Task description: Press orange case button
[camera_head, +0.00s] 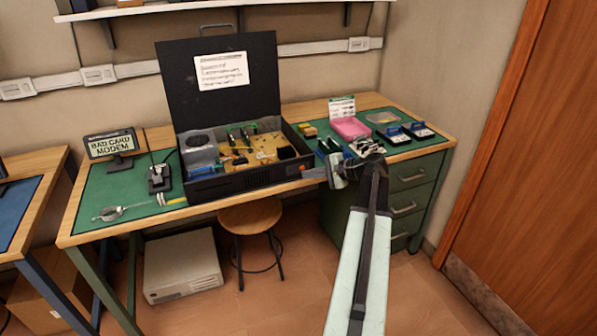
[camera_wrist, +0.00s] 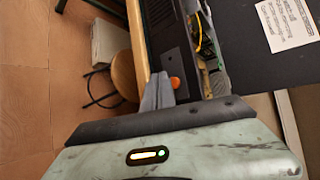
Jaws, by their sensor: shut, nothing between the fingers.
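The black open case (camera_head: 240,184) stands on the green-topped workbench, its lid raised at the back. Its small round orange button (camera_head: 302,168) is at the right end of the front panel. The button also shows in the wrist view (camera_wrist: 175,83), right beside my fingertips. My gripper (camera_head: 322,173) is shut and empty, just right of the button in the head view. In the wrist view its grey fingers (camera_wrist: 158,90) point at the case front. I cannot tell whether they touch the button.
A pink box (camera_head: 350,128) and small parts crowd the right. A wooden stool (camera_head: 250,215) and a pale computer case (camera_head: 182,266) stand below. A wooden door (camera_head: 530,150) is at right.

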